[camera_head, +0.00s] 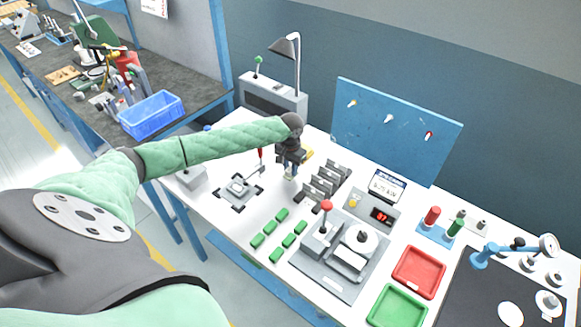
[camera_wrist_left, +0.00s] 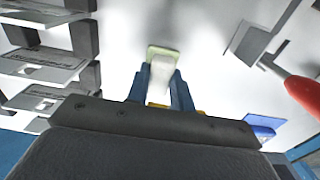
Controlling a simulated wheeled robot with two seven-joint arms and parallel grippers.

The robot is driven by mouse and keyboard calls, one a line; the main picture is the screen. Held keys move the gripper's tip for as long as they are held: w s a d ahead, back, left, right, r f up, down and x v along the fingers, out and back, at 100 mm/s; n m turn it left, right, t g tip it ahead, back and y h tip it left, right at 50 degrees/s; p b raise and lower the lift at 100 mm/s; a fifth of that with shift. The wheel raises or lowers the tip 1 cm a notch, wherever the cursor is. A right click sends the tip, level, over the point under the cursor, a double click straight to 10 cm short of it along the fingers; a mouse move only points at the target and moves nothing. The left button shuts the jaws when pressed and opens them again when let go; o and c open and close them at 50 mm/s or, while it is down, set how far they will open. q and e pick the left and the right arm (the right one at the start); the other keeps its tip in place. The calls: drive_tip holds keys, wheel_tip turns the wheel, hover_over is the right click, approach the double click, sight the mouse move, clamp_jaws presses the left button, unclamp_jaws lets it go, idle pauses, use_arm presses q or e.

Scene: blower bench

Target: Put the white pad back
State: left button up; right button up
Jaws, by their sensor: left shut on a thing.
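My left gripper (camera_head: 291,172) is over the white bench, between the clamp fixture and the grey slotted racks. In the left wrist view its blue fingers (camera_wrist_left: 161,88) are shut on a small white piece, which I take as the white pad (camera_wrist_left: 161,72). A pale yellow-green end (camera_wrist_left: 157,52) shows at the pad's far side. The pad sits between the fingertips; whether it touches the bench I cannot tell. In the head view the pad is tiny below the fingers. My right gripper is not in view.
The clamp fixture (camera_head: 239,189) with a red handle (camera_wrist_left: 302,94) stands left of the gripper. Grey racks (camera_head: 320,186) stand close on its right. Several green blocks (camera_head: 278,235) lie in front. A lamp (camera_head: 287,47) stands behind. Red (camera_head: 397,273) and green trays (camera_head: 377,312) lie further right.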

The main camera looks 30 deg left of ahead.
use_arm(q)
drive_tip(key=o, duration=1)
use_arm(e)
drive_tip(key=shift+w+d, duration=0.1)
use_arm(q)
drive_tip(key=shift+r+b, duration=0.3)
drive_tip(key=shift+r, duration=0.25)
drive_tip(key=shift+r+b, duration=1.55)
drive_tip(key=shift+r, duration=4.05)
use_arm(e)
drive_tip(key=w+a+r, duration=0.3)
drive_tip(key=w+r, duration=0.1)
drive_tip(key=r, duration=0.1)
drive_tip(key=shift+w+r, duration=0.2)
